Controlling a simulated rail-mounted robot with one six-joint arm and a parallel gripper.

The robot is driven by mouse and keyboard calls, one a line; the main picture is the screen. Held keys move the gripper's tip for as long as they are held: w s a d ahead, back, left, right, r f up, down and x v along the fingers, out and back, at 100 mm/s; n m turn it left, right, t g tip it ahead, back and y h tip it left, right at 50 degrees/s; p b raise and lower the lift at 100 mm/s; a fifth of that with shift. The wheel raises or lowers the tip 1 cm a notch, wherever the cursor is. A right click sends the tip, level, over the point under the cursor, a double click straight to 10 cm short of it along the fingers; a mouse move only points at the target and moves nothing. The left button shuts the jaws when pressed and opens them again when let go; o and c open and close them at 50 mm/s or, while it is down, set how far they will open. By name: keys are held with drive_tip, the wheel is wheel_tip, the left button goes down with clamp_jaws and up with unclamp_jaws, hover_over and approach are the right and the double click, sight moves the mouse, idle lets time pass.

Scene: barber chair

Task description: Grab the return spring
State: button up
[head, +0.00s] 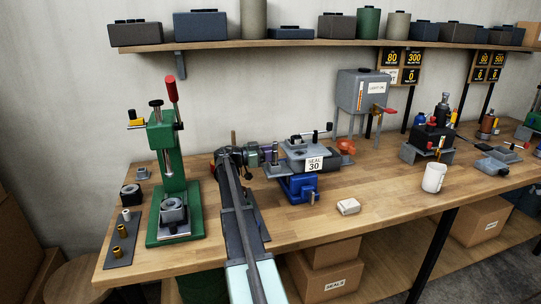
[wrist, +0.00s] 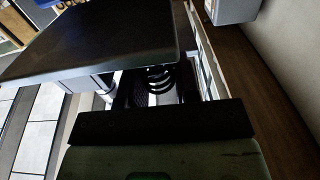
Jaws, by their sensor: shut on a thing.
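The return spring (wrist: 159,76) shows in the wrist view as a dark coil, partly hidden by dark parts around it. My gripper (wrist: 157,90) is shut on it; the finger edges are dark and hard to make out. In the head view my gripper (head: 232,156) is at the back of the bench, between the green press and the blue-based fixture. The spring cannot be made out there.
A green press (head: 173,185) with a red-tipped lever stands left of my arm. A blue-based fixture (head: 300,187) marked "SEAL 30" stands close on the right. A white block (head: 348,207) and white cup (head: 434,178) are farther right. A shelf (head: 330,43) runs above.

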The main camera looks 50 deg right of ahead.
wheel_tip(320, 180, up, 20)
drive_tip(key=p, duration=1.9)
drive_tip(key=shift+f, duration=0.2)
